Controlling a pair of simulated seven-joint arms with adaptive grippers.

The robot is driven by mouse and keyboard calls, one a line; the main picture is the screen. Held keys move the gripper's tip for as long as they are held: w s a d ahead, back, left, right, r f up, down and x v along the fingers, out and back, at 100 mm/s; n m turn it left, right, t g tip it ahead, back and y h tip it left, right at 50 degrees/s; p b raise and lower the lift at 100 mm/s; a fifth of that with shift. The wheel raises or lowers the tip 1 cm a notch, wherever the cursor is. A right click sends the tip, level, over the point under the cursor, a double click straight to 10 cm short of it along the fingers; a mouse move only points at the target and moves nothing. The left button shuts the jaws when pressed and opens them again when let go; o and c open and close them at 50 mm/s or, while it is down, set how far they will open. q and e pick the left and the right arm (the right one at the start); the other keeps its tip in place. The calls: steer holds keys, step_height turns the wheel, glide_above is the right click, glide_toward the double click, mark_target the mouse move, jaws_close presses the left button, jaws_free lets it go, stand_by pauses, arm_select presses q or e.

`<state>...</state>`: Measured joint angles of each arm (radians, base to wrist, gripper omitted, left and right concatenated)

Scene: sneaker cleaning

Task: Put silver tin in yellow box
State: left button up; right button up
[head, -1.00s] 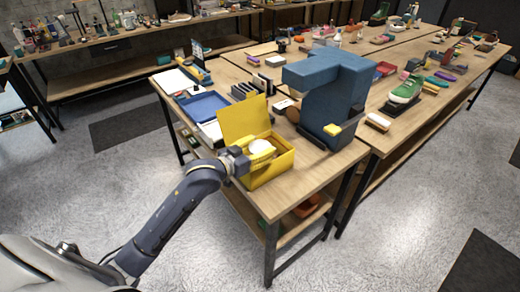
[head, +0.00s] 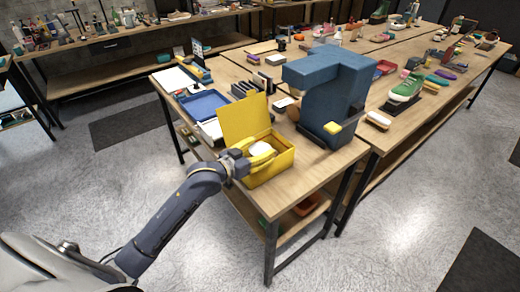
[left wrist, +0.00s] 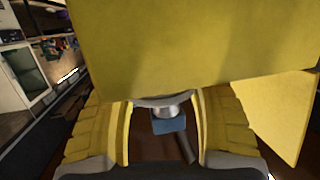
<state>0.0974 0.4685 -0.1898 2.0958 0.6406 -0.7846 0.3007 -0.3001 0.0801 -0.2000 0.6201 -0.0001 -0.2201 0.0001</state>
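The yellow box (head: 284,162) stands open near the table's front corner, with its lid (head: 243,118) upright at the left. My left gripper (head: 262,152), with yellow fingers, reaches over the box opening from the left. The silver tin (head: 261,149), pale and round, is between its fingers at the opening. In the left wrist view, the tin's greyish rim (left wrist: 165,100) spans the gap between the fingers and appears to touch both. A large yellow panel fills the upper part of that view. The tin's underside and its contact with the box floor are hidden. My right gripper is not in view.
A tall dark blue stand (head: 328,95) is close behind the box to the right. A blue tray (head: 204,104) lies to the left. Brushes, a green shoe (head: 407,88) and other items cover the tables. The table's front right corner is clear.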

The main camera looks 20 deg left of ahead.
arm_select(q)
steer(key=o, duration=0.4)
steer(key=shift+o, duration=0.2)
steer(key=shift+r, duration=0.1)
steer(key=shift+r, duration=0.65)
steer(key=v, duration=1.2)
steer(key=shift+f, duration=0.1)
